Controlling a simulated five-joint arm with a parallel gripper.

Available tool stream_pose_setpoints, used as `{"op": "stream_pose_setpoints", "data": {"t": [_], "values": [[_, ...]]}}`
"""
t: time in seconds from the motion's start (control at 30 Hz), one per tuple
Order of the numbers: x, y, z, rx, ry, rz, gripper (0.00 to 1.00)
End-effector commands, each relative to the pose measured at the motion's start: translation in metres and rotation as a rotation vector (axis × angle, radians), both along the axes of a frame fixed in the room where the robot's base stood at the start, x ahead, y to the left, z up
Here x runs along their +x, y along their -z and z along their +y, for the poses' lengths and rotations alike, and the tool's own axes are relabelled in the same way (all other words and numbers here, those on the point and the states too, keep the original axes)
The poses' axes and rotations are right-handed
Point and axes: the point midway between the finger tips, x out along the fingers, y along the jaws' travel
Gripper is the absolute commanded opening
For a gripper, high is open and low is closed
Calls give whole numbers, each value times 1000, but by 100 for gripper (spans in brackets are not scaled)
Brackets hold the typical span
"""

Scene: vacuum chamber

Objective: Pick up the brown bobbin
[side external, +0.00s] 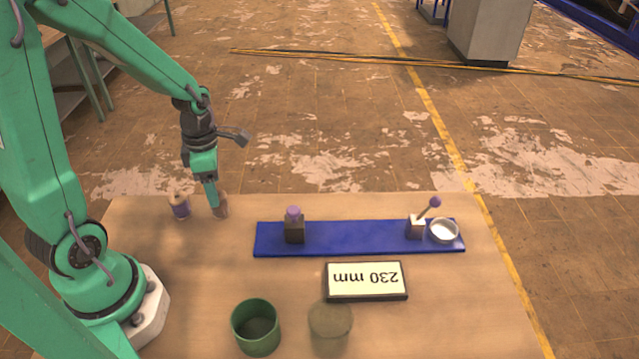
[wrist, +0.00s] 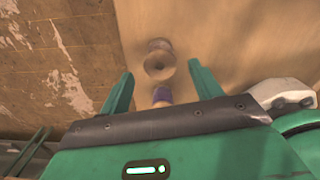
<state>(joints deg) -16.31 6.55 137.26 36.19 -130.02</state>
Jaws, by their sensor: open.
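The brown bobbin (side external: 223,208) stands on the table towards its back left, partly hidden by my gripper (side external: 212,202) in the side view. In the wrist view the brown bobbin (wrist: 159,60) shows from above, with a dark centre hole, just beyond and between the fingertips. My gripper (wrist: 160,71) is open and empty, pointing down. In the side view its fingertips overlap the bobbin's left part; I cannot tell whether they touch it. A purple-wound bobbin (side external: 180,208) stands to the left. It also shows in the wrist view (wrist: 162,95), partly hidden by my gripper's body.
A blue strip (side external: 355,238) to the right bears a dark block with a purple top (side external: 294,228), a small block with a purple-headed stick (side external: 417,228) and a white dish (side external: 444,231). A "230 mm" sign (side external: 366,281), a green cup (side external: 256,327) and a tan cylinder (side external: 330,325) stand nearer.

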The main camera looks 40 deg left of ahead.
Motion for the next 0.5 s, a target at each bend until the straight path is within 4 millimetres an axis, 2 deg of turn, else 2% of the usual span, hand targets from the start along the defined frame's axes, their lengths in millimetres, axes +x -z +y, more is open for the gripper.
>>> {"op": "stream_pose_setpoints", "data": {"t": [0.5], "values": [[0, 15, -1, -1, 2, 3, 64]]}}
